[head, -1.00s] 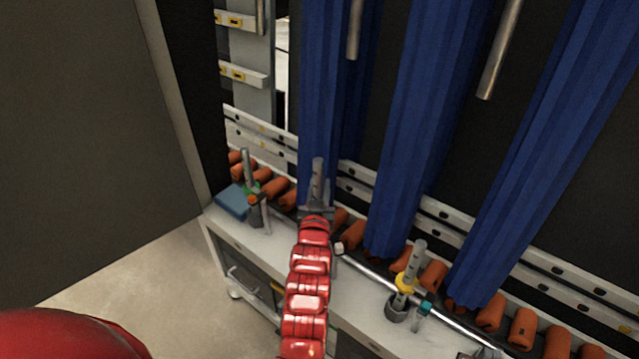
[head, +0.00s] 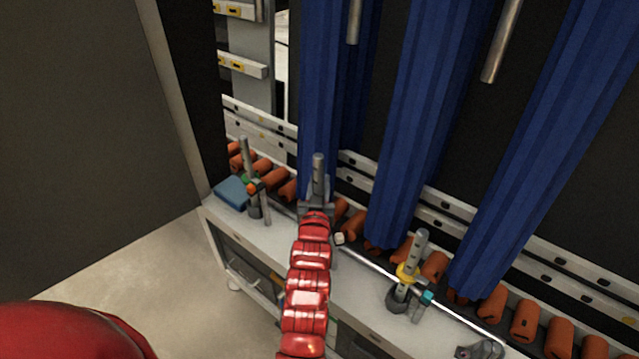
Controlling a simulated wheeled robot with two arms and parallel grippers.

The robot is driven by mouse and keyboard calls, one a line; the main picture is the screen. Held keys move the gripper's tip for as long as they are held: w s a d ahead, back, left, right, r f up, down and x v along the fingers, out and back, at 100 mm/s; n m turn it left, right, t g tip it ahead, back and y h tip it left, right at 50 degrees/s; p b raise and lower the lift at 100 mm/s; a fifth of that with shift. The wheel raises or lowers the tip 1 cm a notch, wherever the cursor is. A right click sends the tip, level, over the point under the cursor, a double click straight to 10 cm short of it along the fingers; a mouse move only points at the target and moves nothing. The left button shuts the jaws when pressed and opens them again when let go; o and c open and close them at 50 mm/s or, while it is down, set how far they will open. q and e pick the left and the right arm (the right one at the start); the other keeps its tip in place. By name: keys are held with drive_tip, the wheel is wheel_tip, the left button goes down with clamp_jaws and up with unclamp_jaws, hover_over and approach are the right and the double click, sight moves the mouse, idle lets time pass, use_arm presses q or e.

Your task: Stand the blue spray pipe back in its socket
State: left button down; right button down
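My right gripper (head: 316,202) is above the middle of the white bench and appears shut on a grey spray pipe (head: 318,172). The pipe stands upright, with its top showing above the fingers. The gripper and my red arm hide its lower part, any coloured ring and the place below it, so I cannot tell whether it touches a socket. A similar pipe with a green ring (head: 249,165) stands to the left. One with a yellow ring (head: 412,262) stands in a dark socket (head: 397,301) to the right. My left gripper is out of view.
The white bench (head: 350,297) carries a horizontal pipe (head: 380,271) with small fittings. A blue block (head: 231,193) lies at its left end. Orange rollers (head: 435,265), white rails and hanging blue strips (head: 425,120) are close behind. A grey panel (head: 90,130) fills the left.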

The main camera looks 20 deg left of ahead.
use_arm(q)
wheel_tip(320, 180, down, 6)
drive_tip(key=b, duration=0.4)
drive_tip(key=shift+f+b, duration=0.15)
drive_tip(key=shift+b, duration=0.15)
idle(1.9)
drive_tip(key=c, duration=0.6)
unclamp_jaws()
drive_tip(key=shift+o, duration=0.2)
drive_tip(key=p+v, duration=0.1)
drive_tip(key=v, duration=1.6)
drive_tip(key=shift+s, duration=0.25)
drive_tip(key=shift+p, duration=0.3)
